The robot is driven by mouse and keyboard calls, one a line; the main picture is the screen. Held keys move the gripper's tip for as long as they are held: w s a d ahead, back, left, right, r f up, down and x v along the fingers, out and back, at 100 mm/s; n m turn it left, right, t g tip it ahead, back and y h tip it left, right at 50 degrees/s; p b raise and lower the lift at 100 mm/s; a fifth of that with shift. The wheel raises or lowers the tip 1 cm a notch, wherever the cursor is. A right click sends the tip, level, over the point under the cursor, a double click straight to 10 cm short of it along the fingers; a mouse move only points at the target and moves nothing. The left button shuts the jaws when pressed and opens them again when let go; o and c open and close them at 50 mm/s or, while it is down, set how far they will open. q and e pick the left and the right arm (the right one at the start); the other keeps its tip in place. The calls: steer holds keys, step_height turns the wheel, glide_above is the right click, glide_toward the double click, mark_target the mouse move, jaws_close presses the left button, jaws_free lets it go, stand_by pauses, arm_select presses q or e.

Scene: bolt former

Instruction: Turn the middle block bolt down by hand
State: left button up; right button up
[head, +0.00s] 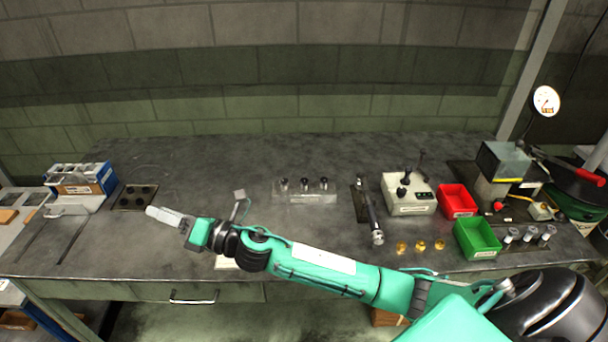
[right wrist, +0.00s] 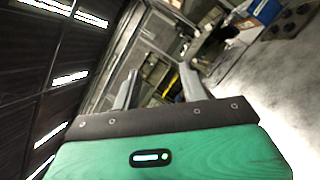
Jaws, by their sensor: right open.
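A pale metal block (head: 285,198) sits on the workbench near the middle of the head view. Three dark bolts stand upright in a row in it, and the middle bolt (head: 304,184) is between the other two. How deep each bolt sits is too small to tell. My right gripper (head: 152,212) is well to the left of the block, at the end of an arm stretching across the front of the bench. In the right wrist view its two fingers (right wrist: 158,85) are apart with nothing between them. My left gripper is not in view.
A torque wrench (head: 371,212) lies right of the block, beside a white box (head: 408,195) with dark levers. A red bin (head: 457,201), a green bin (head: 477,239) and a press (head: 501,165) stand farther right. A blue container (head: 102,180) is at left. The bench behind the block is clear.

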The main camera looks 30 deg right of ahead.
steer(key=a+n+g+y, duration=0.25)
steer(key=n+g, duration=0.35)
steer(key=n, duration=0.4)
steer(key=n+g+h, duration=0.9)
steer(key=n+h, duration=0.8)
glide_above(304, 180)
step_height(304, 180, down, 13)
steer(key=p, duration=0.3)
steer(key=shift+r, duration=0.1)
jaws_close()
